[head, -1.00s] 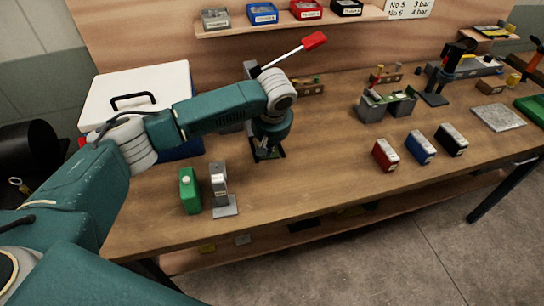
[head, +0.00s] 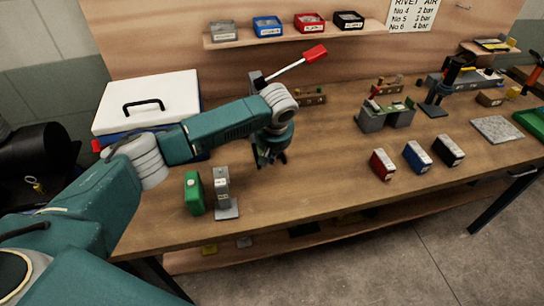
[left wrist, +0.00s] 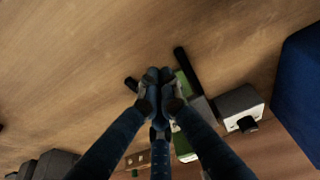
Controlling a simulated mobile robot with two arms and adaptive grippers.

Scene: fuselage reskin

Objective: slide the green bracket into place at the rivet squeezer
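My left gripper (head: 270,158) is low over the table, in front of the grey tool with a long red-tipped lever (head: 300,62), which I take for the rivet squeezer. My arm hides much of its base. A narrow green part (left wrist: 187,88), perhaps the green bracket, shows just right of the fingertips beside a black bar. I cannot tell whether the fingers touch it. Other green pieces (head: 394,104) sit on grey blocks farther right. My right gripper is not in view.
A white-lidded box (head: 148,100) stands left of the gripper. Red (head: 383,164), blue (head: 418,157) and black (head: 449,149) boxes stand right. The table between is clear.

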